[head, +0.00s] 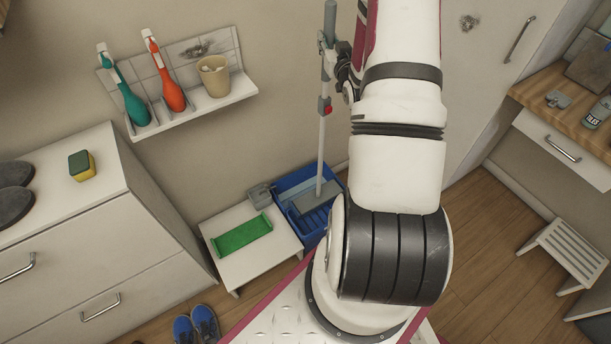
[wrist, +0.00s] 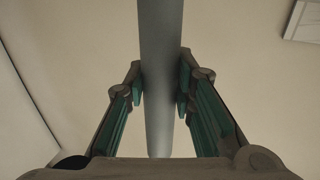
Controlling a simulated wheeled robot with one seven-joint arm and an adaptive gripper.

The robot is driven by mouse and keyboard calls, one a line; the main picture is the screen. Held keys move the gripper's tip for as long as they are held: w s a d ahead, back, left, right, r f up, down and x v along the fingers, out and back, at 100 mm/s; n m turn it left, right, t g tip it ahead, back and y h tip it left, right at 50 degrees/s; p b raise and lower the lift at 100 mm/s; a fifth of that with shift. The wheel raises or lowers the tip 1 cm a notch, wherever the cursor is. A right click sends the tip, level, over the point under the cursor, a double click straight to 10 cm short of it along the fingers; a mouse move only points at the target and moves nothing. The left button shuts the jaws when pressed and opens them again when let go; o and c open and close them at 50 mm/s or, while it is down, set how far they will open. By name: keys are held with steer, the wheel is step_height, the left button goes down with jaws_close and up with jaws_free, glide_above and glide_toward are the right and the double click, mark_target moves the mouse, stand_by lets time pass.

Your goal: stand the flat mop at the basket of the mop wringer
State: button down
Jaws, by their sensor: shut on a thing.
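The flat mop (head: 321,140) stands close to upright in the head view, with a grey pole and a red part partway down. Its grey flat head (head: 317,197) is at the blue mop wringer (head: 283,187), over or in the basket; I cannot tell whether it touches. My gripper (head: 336,62) is shut on the upper part of the pole. In the wrist view the pole (wrist: 160,60) runs between the two fingers of my gripper (wrist: 162,95). My arm hides the right side of the wringer.
A white cabinet (head: 75,220) is at the left, a step stool (head: 570,250) at the right. Blue shoes (head: 197,327) are on the floor.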

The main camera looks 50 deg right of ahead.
steer(key=shift+s+a+r+p, duration=0.1)
steer(key=shift+s+a+p, duration=0.1)
steer(key=shift+s+p, duration=0.45)
steer(key=shift+s+a+f+p, duration=0.1)
steer(key=shift+s+a+p, duration=0.15)
steer(key=shift+s, duration=0.7)
steer(key=shift+s+a+r+p, duration=0.15)
steer(key=shift+s+p, duration=0.3)
steer(key=shift+s, duration=0.35)
step_height(320, 180, down, 9)
steer(key=b, duration=0.1)
stand_by(0.7)
steer(key=shift+f, duration=0.2)
stand_by(0.4)
steer(key=shift+f, duration=1.05)
stand_by(0.8)
steer(key=c, duration=1.3)
jaws_free()
